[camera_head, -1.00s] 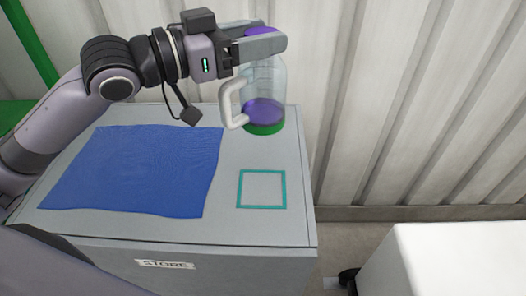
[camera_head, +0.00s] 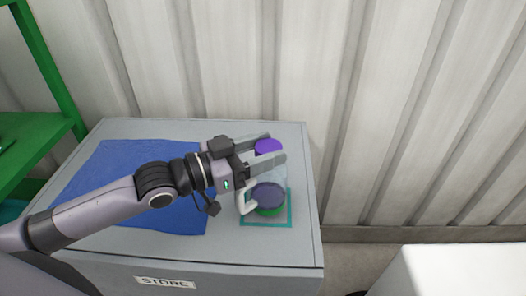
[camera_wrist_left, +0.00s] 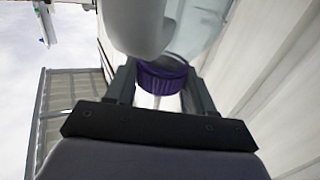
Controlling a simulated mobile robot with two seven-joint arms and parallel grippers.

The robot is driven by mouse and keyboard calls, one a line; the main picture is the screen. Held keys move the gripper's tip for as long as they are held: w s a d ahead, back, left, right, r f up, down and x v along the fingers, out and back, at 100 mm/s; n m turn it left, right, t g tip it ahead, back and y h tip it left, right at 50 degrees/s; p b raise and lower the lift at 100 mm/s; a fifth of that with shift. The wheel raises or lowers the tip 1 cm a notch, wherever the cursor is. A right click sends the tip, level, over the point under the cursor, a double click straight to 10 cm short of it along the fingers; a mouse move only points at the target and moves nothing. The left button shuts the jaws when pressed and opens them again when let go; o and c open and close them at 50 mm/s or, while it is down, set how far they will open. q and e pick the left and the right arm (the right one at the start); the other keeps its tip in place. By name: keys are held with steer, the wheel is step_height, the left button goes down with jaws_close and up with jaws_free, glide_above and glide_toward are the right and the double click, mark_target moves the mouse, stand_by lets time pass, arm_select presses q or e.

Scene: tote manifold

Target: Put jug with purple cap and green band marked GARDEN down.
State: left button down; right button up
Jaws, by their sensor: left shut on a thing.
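The jug is clear, with a white handle (camera_head: 246,200), a purple cap (camera_head: 268,146) and purple contents (camera_head: 268,194) low down. A green band (camera_head: 270,212) runs round its base; no lettering is readable on it. My left gripper (camera_head: 268,148) is shut on the jug at its cap, one finger on each side. The left wrist view shows the purple cap (camera_wrist_left: 162,78) between the fingers. The jug's base overlaps the teal square outline (camera_head: 290,208) on the grey cabinet top. I cannot tell whether the base touches the surface. My right gripper is out of view.
A blue cloth (camera_head: 110,185) covers the left of the grey cabinet (camera_head: 302,160), whose front is labelled STORE (camera_head: 165,283). A ribbed wall (camera_head: 420,130) stands behind. A green shelf (camera_head: 40,130) is at left, a white block (camera_head: 460,270) at lower right.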

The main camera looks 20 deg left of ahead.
arm_select(q)
steer(key=shift+f, duration=0.15)
steer(key=shift+f, duration=0.2)
steer(key=shift+c, duration=1.9)
jaws_free()
